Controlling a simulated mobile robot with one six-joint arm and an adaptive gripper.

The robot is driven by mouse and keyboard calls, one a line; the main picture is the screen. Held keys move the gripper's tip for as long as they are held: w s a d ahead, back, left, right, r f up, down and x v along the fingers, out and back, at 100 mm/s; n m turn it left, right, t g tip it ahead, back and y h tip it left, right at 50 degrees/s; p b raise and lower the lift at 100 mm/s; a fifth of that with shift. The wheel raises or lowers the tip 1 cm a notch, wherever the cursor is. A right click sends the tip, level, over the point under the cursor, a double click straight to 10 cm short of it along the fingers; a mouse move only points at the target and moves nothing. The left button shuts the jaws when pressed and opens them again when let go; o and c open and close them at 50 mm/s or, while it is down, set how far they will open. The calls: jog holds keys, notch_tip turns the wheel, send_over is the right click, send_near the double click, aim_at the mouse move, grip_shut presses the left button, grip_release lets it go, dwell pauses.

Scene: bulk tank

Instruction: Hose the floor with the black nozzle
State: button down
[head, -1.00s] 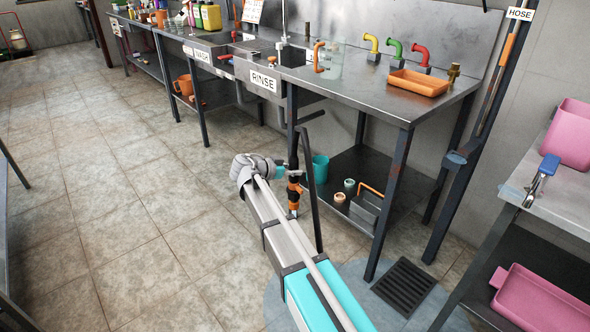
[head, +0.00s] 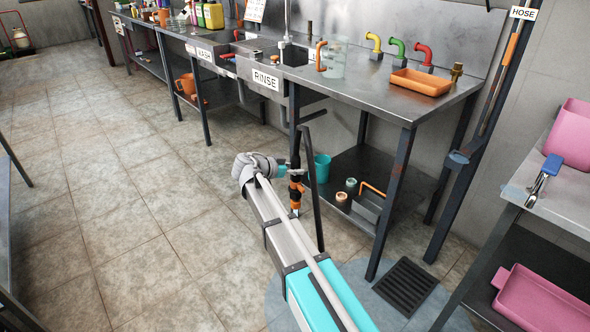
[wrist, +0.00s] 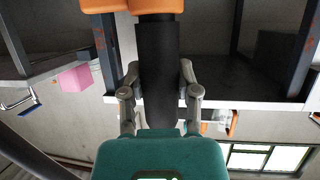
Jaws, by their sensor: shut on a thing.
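The black nozzle (head: 296,182) with orange bands hangs upright beside the front leg of the rinse table in the head view. Its black barrel (wrist: 157,75) and orange parts fill the middle top of the wrist view. My gripper (wrist: 159,95) has a finger on either side of the barrel and is shut on it. In the head view my gripper (head: 284,171) is small and partly hidden by my arm. The tiled floor (head: 130,230) lies open to the left, with no water visible from the nozzle.
The steel table (head: 400,112) with its RINSE sign stands just behind the nozzle, with a lower shelf holding a teal bucket (head: 321,167). A floor drain (head: 405,287) lies at right. A side bench (head: 560,193) carries pink bins.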

jog(key=shift+s+d, duration=0.1)
dwell(0.4)
jog(key=shift+s+d, duration=0.55)
jog(key=shift+s, duration=0.2)
jog(key=shift+s+d, duration=0.1)
jog(key=shift+s, duration=0.05)
dwell(1.3)
jog(key=shift+s+d, duration=0.5)
jog(key=shift+s, duration=0.2)
dwell(1.3)
